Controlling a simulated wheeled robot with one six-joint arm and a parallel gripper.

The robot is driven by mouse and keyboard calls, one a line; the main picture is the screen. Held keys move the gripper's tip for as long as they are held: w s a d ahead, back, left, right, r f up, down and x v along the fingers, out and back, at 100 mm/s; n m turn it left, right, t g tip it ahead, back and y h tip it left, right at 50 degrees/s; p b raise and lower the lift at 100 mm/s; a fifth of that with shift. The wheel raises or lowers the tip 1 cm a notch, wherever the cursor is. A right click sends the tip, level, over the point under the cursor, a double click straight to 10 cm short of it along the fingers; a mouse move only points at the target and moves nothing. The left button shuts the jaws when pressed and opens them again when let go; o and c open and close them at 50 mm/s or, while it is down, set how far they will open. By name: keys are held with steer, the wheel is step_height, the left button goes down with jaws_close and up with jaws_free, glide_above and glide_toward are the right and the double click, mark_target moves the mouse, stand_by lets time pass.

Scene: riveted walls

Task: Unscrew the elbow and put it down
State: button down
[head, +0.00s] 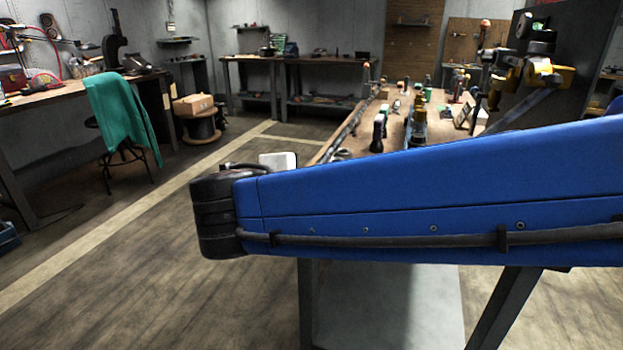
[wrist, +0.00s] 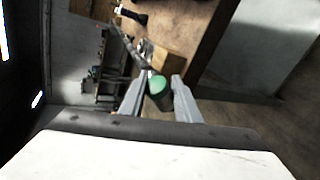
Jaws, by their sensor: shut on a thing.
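In the wrist view my gripper (wrist: 158,84) has its two grey fingers on either side of a green round-ended piece (wrist: 158,86) and is shut on it. Only the piece's green end and darker side show, so I cannot tell whether it is the elbow. It is near the bench edge in that view; its height above the bench is unclear. In the head view brass-coloured fittings and dark parts (head: 540,76) show at the upper right, but I cannot make out a clear elbow or my fingertips there.
My blue arm crosses the head view and hides much of the wooden workbench (head: 340,143). Several upright bottles and tools, including a dark one (head: 378,132), stand on it. A stool with a green cloth (head: 122,108) stands at the left. The floor at the left is mostly clear.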

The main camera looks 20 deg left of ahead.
steer(key=shift+s+a+f, duration=0.1)
steer(key=shift+a+f, duration=0.15)
steer(key=shift+a, duration=0.05)
steer(key=c, duration=1.3)
jaws_free()
steer(key=shift+a+n, duration=0.15)
steer(key=shift+n, duration=0.15)
steer(key=shift+o, duration=0.2)
steer(key=o, duration=0.3)
steer(key=shift+r, duration=0.15)
steer(key=shift+o, duration=0.2)
steer(key=s, duration=0.3)
steer(key=shift+s, duration=0.2)
